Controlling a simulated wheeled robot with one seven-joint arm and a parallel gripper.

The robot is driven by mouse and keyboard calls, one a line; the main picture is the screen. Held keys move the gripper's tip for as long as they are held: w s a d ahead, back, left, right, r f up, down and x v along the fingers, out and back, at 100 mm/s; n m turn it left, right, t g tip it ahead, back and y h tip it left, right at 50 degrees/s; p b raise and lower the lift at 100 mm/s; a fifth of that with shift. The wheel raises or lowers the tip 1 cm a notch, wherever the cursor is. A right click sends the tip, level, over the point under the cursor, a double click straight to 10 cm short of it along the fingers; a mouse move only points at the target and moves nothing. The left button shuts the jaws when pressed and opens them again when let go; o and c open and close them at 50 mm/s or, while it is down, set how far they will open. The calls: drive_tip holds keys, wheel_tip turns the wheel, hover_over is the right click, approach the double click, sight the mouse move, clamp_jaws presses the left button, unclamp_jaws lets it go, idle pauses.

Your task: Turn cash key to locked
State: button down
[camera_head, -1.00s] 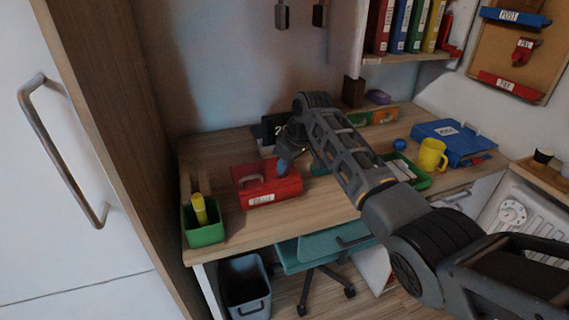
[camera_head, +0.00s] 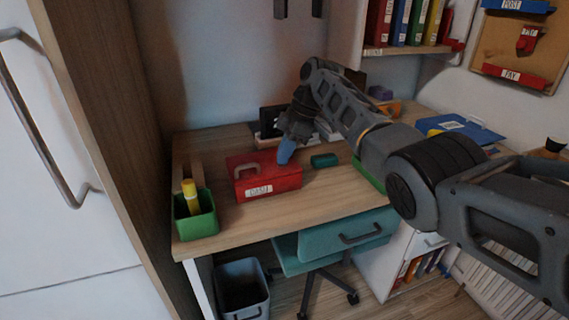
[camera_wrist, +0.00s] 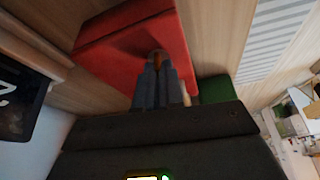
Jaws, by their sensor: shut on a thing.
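The red cash box (camera_head: 264,178) stands on the desk, with a grey handle on its lid and a white label on its front. It also shows in the wrist view (camera_wrist: 115,57). My gripper (camera_head: 286,152) is over the box's right rear part, with its blue-grey fingers pointing down. In the wrist view, my gripper (camera_wrist: 157,68) has its fingers together at a small brown-orange piece (camera_wrist: 157,54) against the red surface, which looks like the cash key. The fingers hide most of it, so I cannot tell which way it is turned.
A green pen holder (camera_head: 195,214) with a yellow item stands left of the box. A dark green block (camera_head: 323,160) lies close to its right. A dark display (camera_head: 272,119) stands behind. The wooden desk (camera_head: 290,205) is clear in front of the box.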

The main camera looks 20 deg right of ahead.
sight(295, 163)
drive_tip(key=shift+f+n+g+b, duration=0.25)
drive_tip(key=shift+n+g+b, duration=0.15)
drive_tip(key=shift+n+b, duration=0.8)
drive_tip(key=c, duration=1.3)
unclamp_jaws()
drive_tip(key=shift+r, duration=0.1)
drive_tip(key=shift+o, duration=0.2)
drive_tip(key=v, duration=0.8)
drive_tip(key=shift+w, duration=0.1)
